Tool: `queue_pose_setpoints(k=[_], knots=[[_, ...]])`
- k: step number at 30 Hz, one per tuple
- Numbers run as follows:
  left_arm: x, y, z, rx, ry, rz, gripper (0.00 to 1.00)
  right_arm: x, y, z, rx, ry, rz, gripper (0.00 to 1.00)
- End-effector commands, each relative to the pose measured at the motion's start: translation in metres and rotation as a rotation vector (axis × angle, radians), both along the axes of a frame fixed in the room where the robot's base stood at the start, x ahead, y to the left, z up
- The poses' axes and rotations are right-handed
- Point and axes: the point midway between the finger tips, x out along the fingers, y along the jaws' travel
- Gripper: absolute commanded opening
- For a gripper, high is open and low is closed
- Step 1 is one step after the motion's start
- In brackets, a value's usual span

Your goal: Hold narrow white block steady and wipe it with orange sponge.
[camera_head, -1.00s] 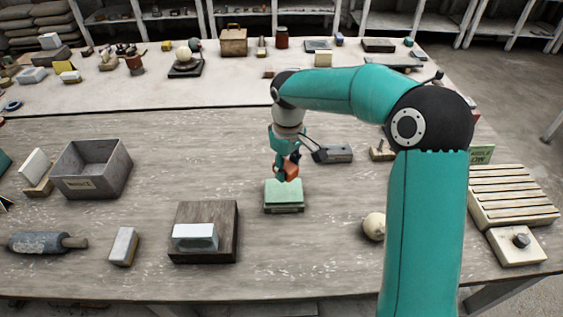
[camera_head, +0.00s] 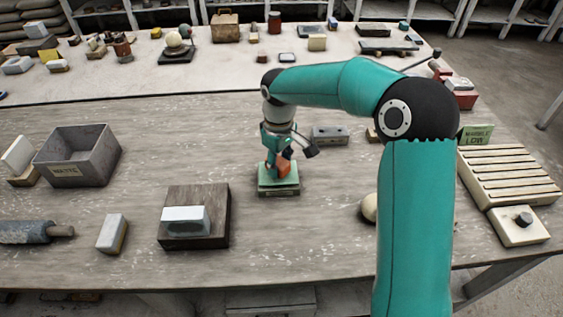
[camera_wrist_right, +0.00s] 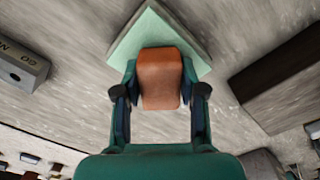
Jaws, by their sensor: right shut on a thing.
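A narrow white block (camera_head: 185,220) lies on a dark wooden board (camera_head: 208,198) left of centre at the front of the table. The orange sponge (camera_head: 283,168) is in my right gripper (camera_head: 281,168), over the pale green pad (camera_head: 278,188). In the right wrist view the sponge (camera_wrist_right: 161,78) sits between the two fingers of the right gripper (camera_wrist_right: 160,92), in front of the green pad (camera_wrist_right: 145,35). I cannot tell whether sponge and pad touch. My left gripper is not in view.
Another whitish block (camera_head: 111,232) stands left of the board. A grey box (camera_head: 78,158) and a dark roller (camera_head: 25,232) are farther left. A pale ball (camera_head: 369,207) and a slatted rack (camera_head: 508,178) are on the right. The table between board and green pad is clear.

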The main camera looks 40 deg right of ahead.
Motion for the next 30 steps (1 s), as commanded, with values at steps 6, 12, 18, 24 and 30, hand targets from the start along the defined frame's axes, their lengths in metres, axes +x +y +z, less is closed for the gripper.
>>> queue_pose_setpoints(k=[6, 12, 18, 24, 30], knots=[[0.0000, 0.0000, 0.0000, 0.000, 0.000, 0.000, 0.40, 0.0000, 0.0000, 0.0000, 0.000, 0.000, 0.000, 0.27], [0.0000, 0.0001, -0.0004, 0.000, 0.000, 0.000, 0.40, -0.0001, -0.0002, -0.0006, 0.000, 0.000, 0.000, 0.27], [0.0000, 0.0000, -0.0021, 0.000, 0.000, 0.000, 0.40, -0.0003, -0.0004, -0.0029, 0.000, 0.000, -0.001, 0.27], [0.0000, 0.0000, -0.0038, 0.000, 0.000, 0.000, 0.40, -0.0004, -0.0006, -0.0053, 0.000, 0.000, -0.001, 0.27], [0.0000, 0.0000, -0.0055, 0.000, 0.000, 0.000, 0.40, -0.0005, -0.0009, -0.0078, 0.000, 0.000, -0.002, 0.27]])
